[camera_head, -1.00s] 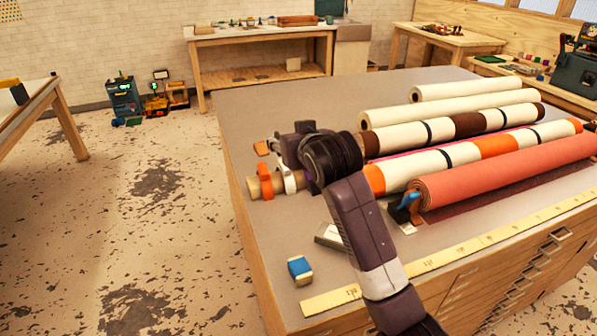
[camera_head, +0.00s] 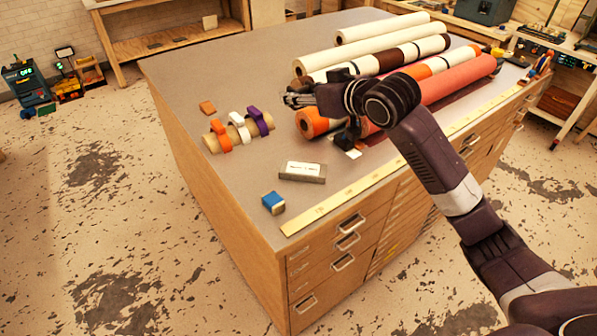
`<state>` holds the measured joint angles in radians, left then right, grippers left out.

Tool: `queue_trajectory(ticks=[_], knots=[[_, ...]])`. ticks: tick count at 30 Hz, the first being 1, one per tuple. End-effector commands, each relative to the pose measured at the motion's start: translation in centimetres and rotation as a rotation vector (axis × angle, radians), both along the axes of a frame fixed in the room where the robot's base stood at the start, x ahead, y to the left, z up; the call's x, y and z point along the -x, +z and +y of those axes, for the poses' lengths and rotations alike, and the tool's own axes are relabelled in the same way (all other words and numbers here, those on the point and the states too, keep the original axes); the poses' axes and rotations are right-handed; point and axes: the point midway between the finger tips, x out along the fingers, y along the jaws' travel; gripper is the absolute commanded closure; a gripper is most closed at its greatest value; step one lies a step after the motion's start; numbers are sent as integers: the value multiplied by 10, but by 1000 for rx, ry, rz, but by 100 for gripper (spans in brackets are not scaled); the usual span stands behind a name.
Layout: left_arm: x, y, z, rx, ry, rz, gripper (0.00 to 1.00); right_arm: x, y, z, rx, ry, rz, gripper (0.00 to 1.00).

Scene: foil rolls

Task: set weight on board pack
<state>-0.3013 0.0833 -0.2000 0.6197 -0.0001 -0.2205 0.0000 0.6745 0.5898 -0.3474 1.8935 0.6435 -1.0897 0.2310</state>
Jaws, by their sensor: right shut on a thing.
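My right gripper (camera_head: 294,98) is above the left ends of the rolls, its fingers pointing left. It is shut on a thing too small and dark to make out. A grey block with a white label (camera_head: 302,171), possibly the board pack, lies flat near the table's front. A small blue-and-cream block (camera_head: 273,203) stands near the front-left corner. A dark block (camera_head: 346,138) sits by the roll ends, partly hidden by my right arm; I cannot tell if it is the weight. My left gripper is out of view.
Cream and banded rolls (camera_head: 382,28) and a coral roll (camera_head: 455,80) lie across the drawer cabinet's top (camera_head: 205,62). A short tube (camera_head: 240,132) carries orange, white and purple clips. A yellow ruler (camera_head: 345,191) runs along the front edge. The top's far left is clear.

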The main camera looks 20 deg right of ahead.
Motion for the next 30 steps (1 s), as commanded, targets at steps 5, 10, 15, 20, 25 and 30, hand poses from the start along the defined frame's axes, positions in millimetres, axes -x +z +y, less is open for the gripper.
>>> queue_trajectory(ticks=[5, 10, 15, 20, 25, 30], knots=[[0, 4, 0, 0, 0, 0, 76, 4, -2, -7, 0, 4, 0, 99], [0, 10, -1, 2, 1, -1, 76, 4, -39, -7, -1, 4, 6, 99], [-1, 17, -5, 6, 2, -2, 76, 5, -81, -7, -1, 5, 3, 99], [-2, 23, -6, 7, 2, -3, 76, 4, -119, -6, 0, 4, 1, 99], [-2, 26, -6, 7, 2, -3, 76, 3, -145, -7, 0, 4, -1, 99], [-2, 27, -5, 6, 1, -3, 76, 3, -157, -6, 0, 4, -2, 99]])
